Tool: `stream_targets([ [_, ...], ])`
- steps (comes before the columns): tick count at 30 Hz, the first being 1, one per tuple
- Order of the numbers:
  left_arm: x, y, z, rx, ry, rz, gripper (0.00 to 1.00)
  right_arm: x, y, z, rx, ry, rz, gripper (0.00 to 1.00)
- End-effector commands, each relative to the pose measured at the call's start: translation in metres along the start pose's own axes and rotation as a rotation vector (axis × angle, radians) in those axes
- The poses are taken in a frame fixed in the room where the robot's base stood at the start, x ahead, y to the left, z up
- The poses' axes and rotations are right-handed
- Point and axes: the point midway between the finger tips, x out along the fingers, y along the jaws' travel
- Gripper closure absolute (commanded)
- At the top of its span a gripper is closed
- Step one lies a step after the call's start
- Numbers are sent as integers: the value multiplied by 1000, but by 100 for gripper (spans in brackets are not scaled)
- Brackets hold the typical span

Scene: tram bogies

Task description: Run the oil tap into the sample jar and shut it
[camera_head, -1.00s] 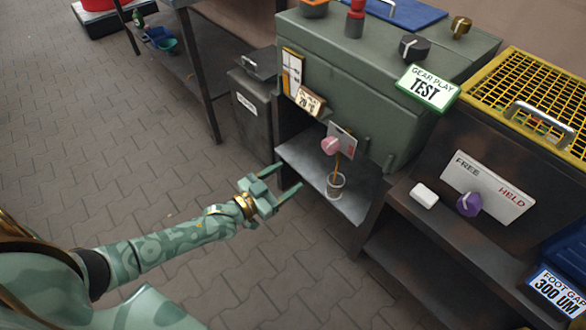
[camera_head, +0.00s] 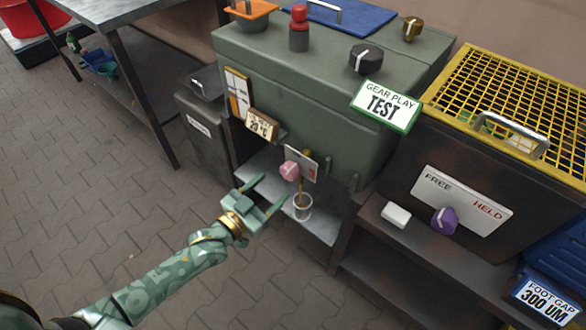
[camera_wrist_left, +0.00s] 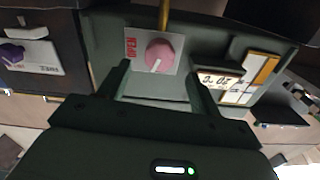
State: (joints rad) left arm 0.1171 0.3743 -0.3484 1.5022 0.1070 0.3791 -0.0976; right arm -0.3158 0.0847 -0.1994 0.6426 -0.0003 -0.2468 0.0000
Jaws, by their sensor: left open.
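The pink tap knob (camera_head: 290,170) sits on a small white plate (camera_head: 306,158) on the front of the green gearbox. In the left wrist view the knob (camera_wrist_left: 160,56) has a white pointer mark, and red "OPEN" lettering stands at one plate edge. A thin brown streak (camera_head: 301,186) runs from below the tap to the sample jar (camera_head: 302,208), which stands upright on the shelf. The oil level is too small to tell. My left gripper (camera_head: 275,187) is open and empty, its fingers pointing at the knob, short of it. My right gripper is out of view.
The grey shelf (camera_head: 326,226) lies under the tap. A "20 °C" card (camera_head: 262,125) hangs left of the tap. To the right are a white block (camera_head: 396,214), a purple knob (camera_head: 445,219) and a FREE/HELD plate (camera_head: 488,212).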

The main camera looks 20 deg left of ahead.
Motion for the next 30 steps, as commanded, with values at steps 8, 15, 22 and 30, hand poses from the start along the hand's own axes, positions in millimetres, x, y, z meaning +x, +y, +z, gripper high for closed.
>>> stream_targets([
  [8,64,1,5,-3,-2,1,36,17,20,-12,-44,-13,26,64],
  [15,87,1,2,-1,-3,1,36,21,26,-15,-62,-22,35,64],
  [22,89,1,0,-1,-1,1,36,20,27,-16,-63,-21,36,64],
  [30,88,0,0,-1,-2,1,81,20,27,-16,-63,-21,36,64],
])
